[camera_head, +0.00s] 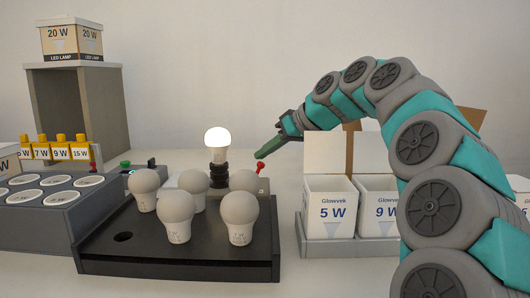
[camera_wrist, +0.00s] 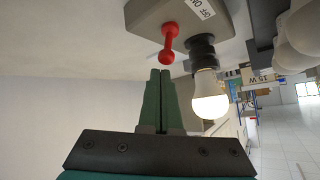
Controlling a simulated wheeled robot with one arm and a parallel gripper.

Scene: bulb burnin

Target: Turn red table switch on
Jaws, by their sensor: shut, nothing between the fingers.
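The red table switch (camera_head: 261,167) is a small red lever with a round knob, standing behind the black tray. In the wrist view the red lever (camera_wrist: 168,45) sticks out of a grey box (camera_wrist: 185,14) with a white label. A white bulb (camera_head: 217,138) glows in a black socket beside it; the glowing bulb also shows in the wrist view (camera_wrist: 209,96). My gripper (camera_head: 259,155) has green fingers, shut and empty, with the tips close to the red knob. In the wrist view the fingertips (camera_wrist: 160,72) are just below the knob; contact cannot be told.
A black tray (camera_head: 180,262) with several unlit bulbs stands in front. White boxes marked 5 W (camera_head: 330,210) and 9 W (camera_head: 377,211) stand at right, near my arm. A grey rack (camera_head: 45,228) is at left, with a shelf (camera_head: 110,110) behind.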

